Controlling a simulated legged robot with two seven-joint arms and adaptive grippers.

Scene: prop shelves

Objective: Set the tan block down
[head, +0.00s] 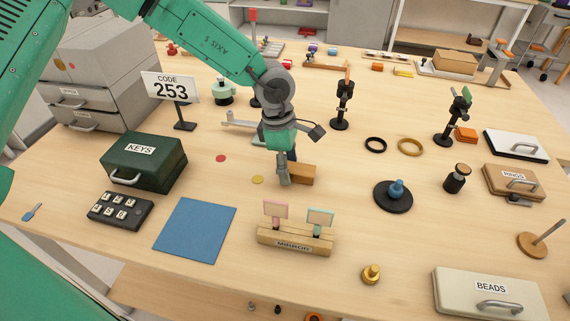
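The tan block (302,174) is a small brown-tan bar near the middle of the table in the head view. My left gripper (286,172) reaches down from above at the block's left end, with one finger in front of it and the other mostly hidden behind. The fingers look shut on that end, and the rest of the block sticks out to the right. The block is at or just above the tabletop; I cannot tell whether it touches. My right gripper is not in view.
A blue mat (195,230) lies front left, beside a keypad (120,209) and the green KEYS box (143,162). The MIRROR stand (295,240) is in front of the block. A black disc with a blue knob (393,194) stands to the right. Bare wood lies between them.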

